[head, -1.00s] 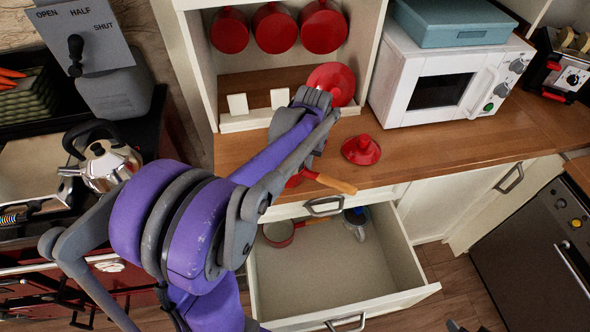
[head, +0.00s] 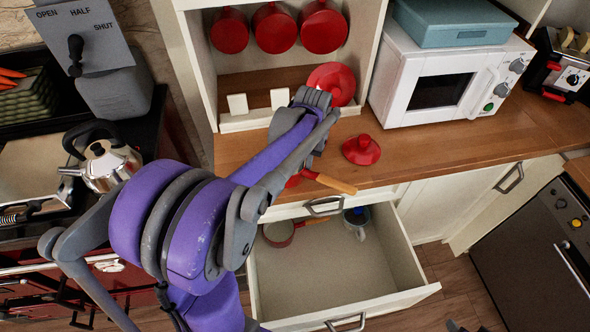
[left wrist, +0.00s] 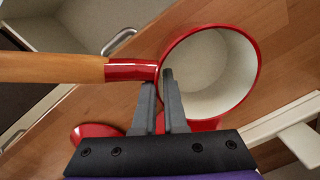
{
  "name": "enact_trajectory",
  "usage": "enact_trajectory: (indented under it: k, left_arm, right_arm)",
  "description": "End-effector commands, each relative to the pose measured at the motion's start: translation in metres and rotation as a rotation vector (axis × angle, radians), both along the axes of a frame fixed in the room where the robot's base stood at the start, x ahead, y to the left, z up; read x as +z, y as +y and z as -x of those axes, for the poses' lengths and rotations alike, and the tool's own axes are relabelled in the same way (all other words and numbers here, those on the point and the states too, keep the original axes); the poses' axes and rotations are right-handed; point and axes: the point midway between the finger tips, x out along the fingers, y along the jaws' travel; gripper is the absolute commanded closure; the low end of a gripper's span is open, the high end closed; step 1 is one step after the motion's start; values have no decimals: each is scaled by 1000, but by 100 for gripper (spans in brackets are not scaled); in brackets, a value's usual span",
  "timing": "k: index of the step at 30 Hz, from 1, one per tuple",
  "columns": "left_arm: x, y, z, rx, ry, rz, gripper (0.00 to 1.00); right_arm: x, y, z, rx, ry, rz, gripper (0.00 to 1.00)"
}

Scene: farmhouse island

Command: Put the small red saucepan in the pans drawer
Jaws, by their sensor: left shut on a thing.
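The red saucepan with a cream inside and wooden handle (left wrist: 205,75) shows in the left wrist view, over the wooden counter. In the head view my arm hides most of it; its wooden handle (head: 332,184) sticks out at the counter's front edge. My left gripper (left wrist: 159,80) is shut on the saucepan where the handle meets the red wall. I cannot tell whether the pan touches the counter. The pans drawer (head: 320,270) is pulled open below, with a small red pan (head: 279,234) and a grey-blue item (head: 357,221) at its back.
A red lid (head: 361,150) lies on the counter (head: 440,150), right of the arm. A white microwave (head: 445,80) stands right. The drawer's front half is empty.

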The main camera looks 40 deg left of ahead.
Motion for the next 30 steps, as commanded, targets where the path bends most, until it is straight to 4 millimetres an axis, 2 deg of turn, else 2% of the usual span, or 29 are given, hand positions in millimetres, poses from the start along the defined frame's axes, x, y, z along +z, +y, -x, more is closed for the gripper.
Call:
enact_trajectory:
  k: [30]
  left_arm:
    - [48,0,-1,0,-2,-1,100]
  right_arm:
    - [32,0,-17,0,-33,0,48]
